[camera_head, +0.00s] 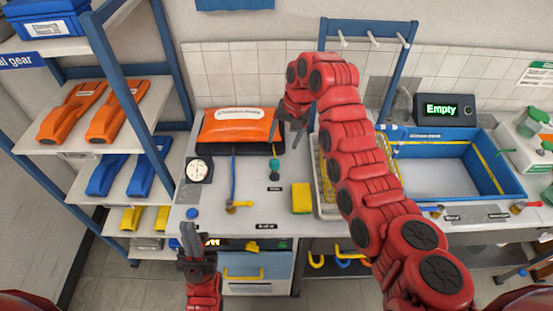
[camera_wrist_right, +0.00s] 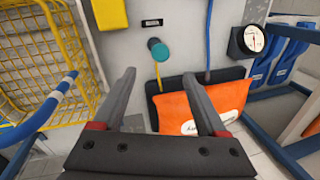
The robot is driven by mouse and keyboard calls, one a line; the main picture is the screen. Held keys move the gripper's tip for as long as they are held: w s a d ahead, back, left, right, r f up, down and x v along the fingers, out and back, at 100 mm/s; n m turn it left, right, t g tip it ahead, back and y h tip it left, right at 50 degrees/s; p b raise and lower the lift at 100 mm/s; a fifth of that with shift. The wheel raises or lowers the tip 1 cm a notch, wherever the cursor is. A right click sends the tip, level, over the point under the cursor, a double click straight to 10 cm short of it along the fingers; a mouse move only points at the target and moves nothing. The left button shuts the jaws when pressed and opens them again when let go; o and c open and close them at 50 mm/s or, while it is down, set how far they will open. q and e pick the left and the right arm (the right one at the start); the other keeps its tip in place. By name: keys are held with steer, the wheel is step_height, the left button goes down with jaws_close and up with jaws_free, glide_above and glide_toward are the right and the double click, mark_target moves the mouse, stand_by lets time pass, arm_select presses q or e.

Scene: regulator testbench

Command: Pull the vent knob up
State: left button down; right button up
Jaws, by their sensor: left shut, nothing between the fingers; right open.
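A small teal knob (camera_head: 275,167), which I take for the vent knob, stands on the bench top in front of the orange bag, above a small label too small to read. In the right wrist view the teal knob (camera_wrist_right: 158,49) shows beyond my right gripper (camera_wrist_right: 158,75), roughly midway between the fingers and apart from them. My right gripper (camera_head: 287,128) is open and empty, behind the knob in the head view. My left gripper (camera_head: 190,238) is shut and empty in front of the bench's front left edge.
An orange bag (camera_head: 238,127) on a dark base lies behind the knob. A gauge (camera_head: 199,170), a blue hose (camera_head: 233,175) with a yellow valve (camera_head: 239,204), and a yellow sponge (camera_head: 301,198) are nearby. A wire basket (camera_wrist_right: 38,60) and a blue tray (camera_head: 508,180) stand to the right in the head view.

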mark_target(276, 161)
steer(key=p+x, duration=0.2)
steer(key=x, duration=0.7)
steer(key=shift+a+f+p, duration=0.15)
steer(key=shift+f+p, duration=0.2)
steer(key=shift+p, duration=0.05)
steer(key=shift+w+f, duration=0.1)
steer(key=shift+f, duration=0.5)
steer(key=shift+a, duration=0.15)
steer(key=shift+f, duration=0.1)
jaws_close()
